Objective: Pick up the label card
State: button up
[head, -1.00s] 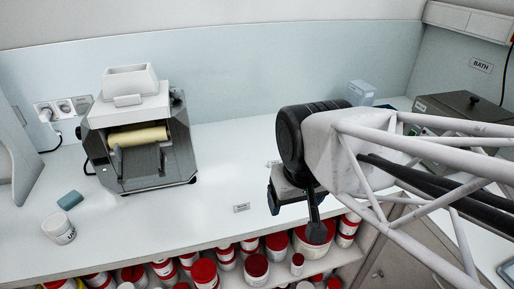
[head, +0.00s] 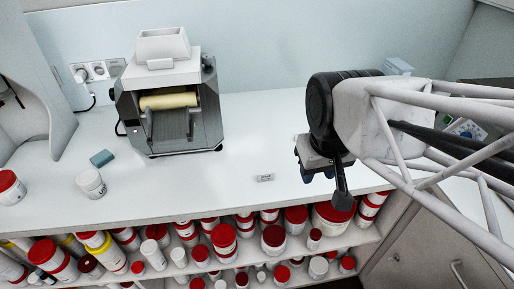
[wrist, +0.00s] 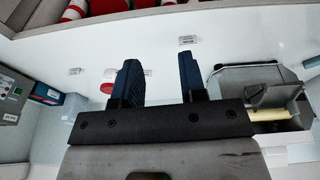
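The label card (head: 264,177) is a small pale card with dark print, on the white worktop near its front edge. In the wrist view the card (wrist: 188,41) lies near the worktop edge, beyond the fingertips. My gripper (head: 322,184) is to the right of the card in the head view, apart from it. In the wrist view my gripper (wrist: 159,66) has its two blue-padded fingers spread, with nothing between them. A second small card (wrist: 74,71) shows to the left in the wrist view.
A blue block (head: 102,158) and a white jar (head: 91,182) are at the left. Several red-lidded jars (head: 224,236) fill the shelf below the edge. The worktop around the card is clear.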

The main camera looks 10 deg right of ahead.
jog(key=w+a+f+n+g, duration=0.1)
jog(key=w+f+n, duration=0.2)
jog(key=w+n, duration=0.2)
jog(key=w+a+f+n, duration=0.2)
jog(key=w+n, duration=0.2)
jog(key=w, duration=0.1)
jog(key=n+g, duration=0.2)
jog(key=n, duration=0.7)
send_over(266, 174)
jog(key=shift+a+f, duration=0.15)
jog(key=shift+f, duration=3.65)
jog(key=shift+f, duration=0.1)
jog(key=shift+f, duration=1.2)
jog(key=shift+f, duration=0.1)
jog(key=shift+w+f, duration=0.1)
jog(key=shift+f, duration=2.4)
jog(key=shift+c, duration=0.3)
